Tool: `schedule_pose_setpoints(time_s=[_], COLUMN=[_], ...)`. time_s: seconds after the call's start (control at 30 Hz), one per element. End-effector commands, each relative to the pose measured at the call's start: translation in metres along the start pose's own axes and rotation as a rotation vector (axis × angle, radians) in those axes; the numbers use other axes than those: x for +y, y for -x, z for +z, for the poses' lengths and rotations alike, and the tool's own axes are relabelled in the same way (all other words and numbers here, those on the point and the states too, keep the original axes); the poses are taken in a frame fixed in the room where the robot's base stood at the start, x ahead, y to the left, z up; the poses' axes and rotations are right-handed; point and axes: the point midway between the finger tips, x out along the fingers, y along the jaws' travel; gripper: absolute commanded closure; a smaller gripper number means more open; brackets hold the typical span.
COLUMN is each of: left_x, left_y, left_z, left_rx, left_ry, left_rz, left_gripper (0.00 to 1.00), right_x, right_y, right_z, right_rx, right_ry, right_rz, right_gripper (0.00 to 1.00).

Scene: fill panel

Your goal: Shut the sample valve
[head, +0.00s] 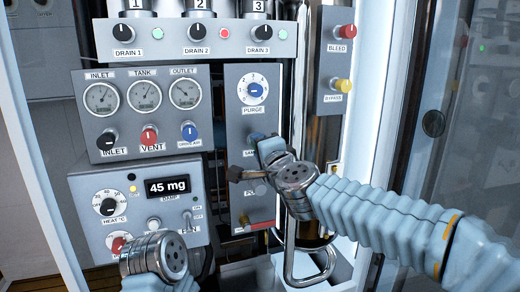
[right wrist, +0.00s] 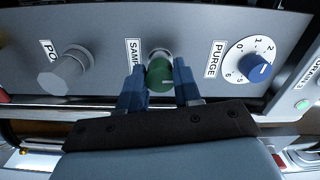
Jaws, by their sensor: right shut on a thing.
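The sample valve is a green round knob (right wrist: 160,78) on the grey panel, beside a partly covered label starting "SAMP". A light mark shows on its face. My right gripper (right wrist: 158,85) has its two blue fingers on either side of the knob and is shut on it. In the head view my right gripper (head: 265,146) is at the middle of the narrow purge panel (head: 238,122), below the purge dial, and it hides the green knob. Of my left arm only the metal wrist shows at the bottom left; its fingers are not visible.
The purge dial (head: 256,90) is just above my right gripper. A grey knob (right wrist: 66,72) is on the other side of the sample knob. Gauges with the inlet, vent and other knobs (head: 149,137) are left. Bleed and bypass knobs (head: 343,86) are right.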

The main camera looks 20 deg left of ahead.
Motion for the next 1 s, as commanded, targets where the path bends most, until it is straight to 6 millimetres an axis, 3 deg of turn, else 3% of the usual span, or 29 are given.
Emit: schedule_pose_setpoints(time_s=[0.63, 0.67, 0.8, 1.0], left_x=[-0.0008, -0.0008, -0.0008, -0.0007], left_y=[-0.0011, -0.0011, -0.0011, -0.0010], left_z=[-0.0002, -0.0002, -0.0002, -0.0001], left_rx=[0.001, 0.001, 0.001, 0.000], left_ry=[0.000, 0.000, 0.000, 0.000], left_rz=[-0.001, -0.001, -0.001, -0.001], left_gripper=[0.57, 0.57, 0.57, 0.57], right_x=[0.0020, 0.0020, 0.0016, 0.0008], right_y=[-0.0004, -0.0004, -0.0003, -0.0002], right_z=[-0.0005, -0.0005, -0.0004, -0.0002], right_rx=[0.001, 0.001, 0.001, 0.000], right_ry=[-0.052, -0.052, -0.051, -0.050], right_rz=[0.003, 0.003, 0.003, 0.001], right_gripper=[0.97, 0.64, 0.42, 0.41])
